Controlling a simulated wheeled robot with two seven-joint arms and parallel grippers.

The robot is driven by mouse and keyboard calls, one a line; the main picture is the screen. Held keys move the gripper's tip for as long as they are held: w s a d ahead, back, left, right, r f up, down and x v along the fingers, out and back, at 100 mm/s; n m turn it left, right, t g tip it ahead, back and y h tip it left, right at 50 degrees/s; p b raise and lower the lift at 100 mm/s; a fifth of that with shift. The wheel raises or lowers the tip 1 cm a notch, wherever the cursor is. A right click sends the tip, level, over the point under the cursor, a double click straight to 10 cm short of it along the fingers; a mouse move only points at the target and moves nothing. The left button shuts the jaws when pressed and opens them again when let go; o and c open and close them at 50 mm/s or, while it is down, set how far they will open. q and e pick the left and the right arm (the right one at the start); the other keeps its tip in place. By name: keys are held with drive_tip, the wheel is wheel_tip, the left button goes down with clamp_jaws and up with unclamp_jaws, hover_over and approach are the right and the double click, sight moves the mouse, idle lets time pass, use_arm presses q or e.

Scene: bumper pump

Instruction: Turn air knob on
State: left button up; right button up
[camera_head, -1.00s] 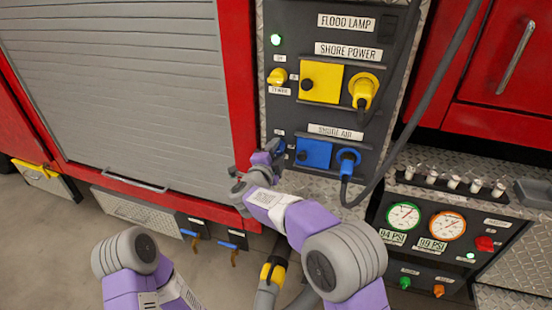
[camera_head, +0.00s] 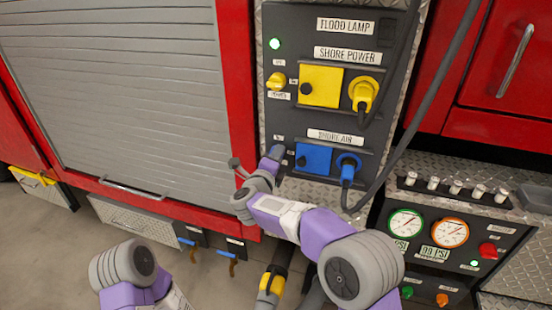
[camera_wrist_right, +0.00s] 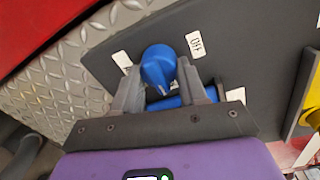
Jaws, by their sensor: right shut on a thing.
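The blue air knob (camera_head: 277,150) is on the dark panel left of the blue shore air cover (camera_head: 314,158). In the right wrist view the knob (camera_wrist_right: 158,66) sits between the two grey fingers of my right gripper (camera_wrist_right: 160,88), which is shut on it. An OFF label (camera_wrist_right: 196,44) is to the knob's right and another label (camera_wrist_right: 122,60) to its left. In the head view my right gripper (camera_head: 264,166) reaches the knob from below left and partly hides it. My left arm shows at lower left, but its gripper is out of view.
A blue plug (camera_head: 348,166) with a cable is right of the cover. Above are a yellow knob (camera_head: 276,79), a yellow cover (camera_head: 321,86) and a yellow plug (camera_head: 363,92). Pressure gauges (camera_head: 405,224) are at lower right. A grey shutter (camera_head: 120,90) fills the left.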

idle(0.4)
drive_tip(key=o, duration=1.1)
drive_tip(key=shift+c, duration=0.2)
drive_tip(key=p+v, duration=0.1)
drive_tip(key=v, duration=0.6)
drive_tip(key=shift+s, duration=0.3)
drive_tip(key=shift+a, duration=0.1)
